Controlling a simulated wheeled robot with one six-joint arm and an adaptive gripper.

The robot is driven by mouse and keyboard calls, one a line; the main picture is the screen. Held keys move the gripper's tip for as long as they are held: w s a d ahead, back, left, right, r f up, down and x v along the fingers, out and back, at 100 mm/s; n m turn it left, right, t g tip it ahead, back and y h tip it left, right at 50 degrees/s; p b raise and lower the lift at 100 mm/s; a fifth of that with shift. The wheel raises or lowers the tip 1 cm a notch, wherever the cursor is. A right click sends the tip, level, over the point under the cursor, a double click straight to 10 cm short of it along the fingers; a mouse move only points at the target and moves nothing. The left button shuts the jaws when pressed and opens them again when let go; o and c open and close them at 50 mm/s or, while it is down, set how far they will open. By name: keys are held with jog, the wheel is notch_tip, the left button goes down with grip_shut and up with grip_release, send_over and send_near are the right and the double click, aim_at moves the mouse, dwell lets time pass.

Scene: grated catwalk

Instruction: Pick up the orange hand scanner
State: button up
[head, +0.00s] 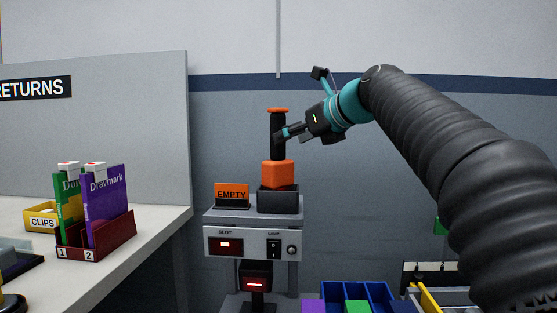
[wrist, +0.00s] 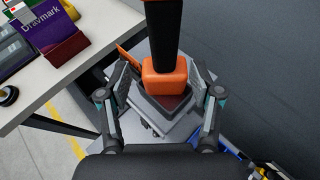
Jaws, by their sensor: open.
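The orange hand scanner (head: 278,174) stands upright in a dark cradle (head: 278,200) on top of a grey box. It has an orange body, a black handle and an orange cap at the top. My gripper (head: 285,133) is at the height of the black handle, reaching in from the right. In the wrist view the scanner (wrist: 163,78) rises between the two spread fingers of my gripper (wrist: 163,85). The fingers are open, with a visible gap on each side of the scanner. The head view does not show clearly whether a finger touches the handle.
The grey box (head: 252,214) carries an orange EMPTY sign (head: 231,192) left of the cradle. A counter (head: 160,221) at left holds a red rack with green and purple booklets and a yellow CLIPS bin (head: 42,217). Blue bins (head: 355,292) are low at right. A wall is behind.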

aim_at(282, 145)
jog(key=shift+d+x, duration=0.25)
jog(key=shift+x, duration=3.15)
jog(key=shift+w+f, duration=0.1)
jog(key=shift+f, duration=0.1)
jog(key=c, duration=1.1)
grip_shut()
jog(key=shift+r, duration=0.1)
